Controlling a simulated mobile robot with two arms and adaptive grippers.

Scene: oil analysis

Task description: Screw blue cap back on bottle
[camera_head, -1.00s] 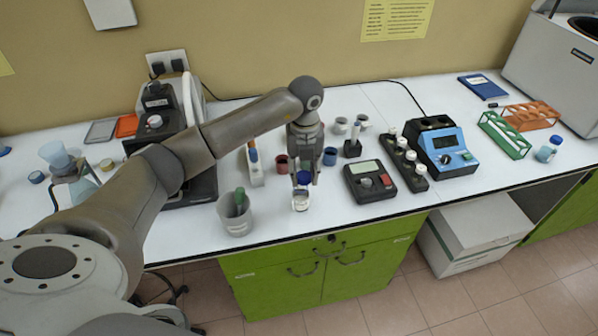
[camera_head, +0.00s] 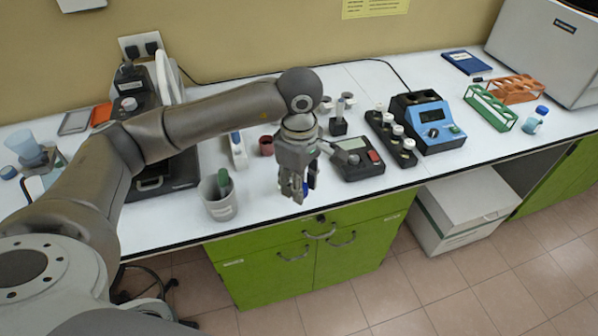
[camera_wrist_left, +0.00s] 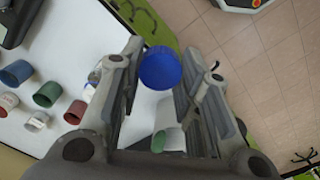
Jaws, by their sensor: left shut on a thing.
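My left gripper (camera_head: 297,196) points down near the table's front edge in the head view. It is shut on a blue cap (camera_wrist_left: 159,68), which shows between the fingers in the left wrist view. My right gripper is not in view.
A beaker with a green item (camera_head: 220,203) stands left of the gripper near the front edge. A red cup (camera_head: 266,146) is behind. A black meter (camera_head: 359,166) and blue instrument (camera_head: 430,122) are to the right. A small blue-topped bottle (camera_head: 533,121) stands far right.

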